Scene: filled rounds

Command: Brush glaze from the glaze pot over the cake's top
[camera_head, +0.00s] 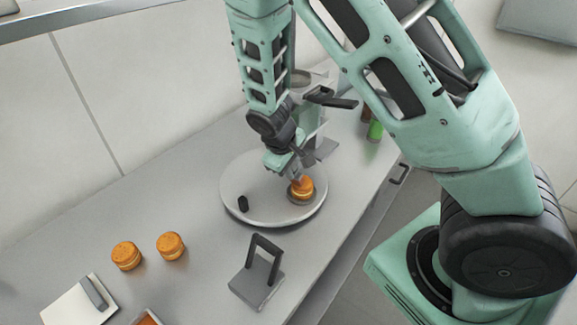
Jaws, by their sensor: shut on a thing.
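A small orange-brown round cake (304,190) sits on the white round stand (270,213), toward its right side, with a grey rim around its lower part. My gripper (289,170) is right above the cake and hides part of its top. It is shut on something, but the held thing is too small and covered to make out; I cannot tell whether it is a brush. I cannot tell for certain which vessel is the glaze pot. A container with orange contents (148,320) is cut off by the bottom edge.
Two more orange rounds (126,256) (171,246) stand on the grey counter (205,290). A grey block with an upright handle (258,275) is at the front. A white board (80,303) lies at left. A green item (375,131) and partly hidden equipment stand behind my arm.

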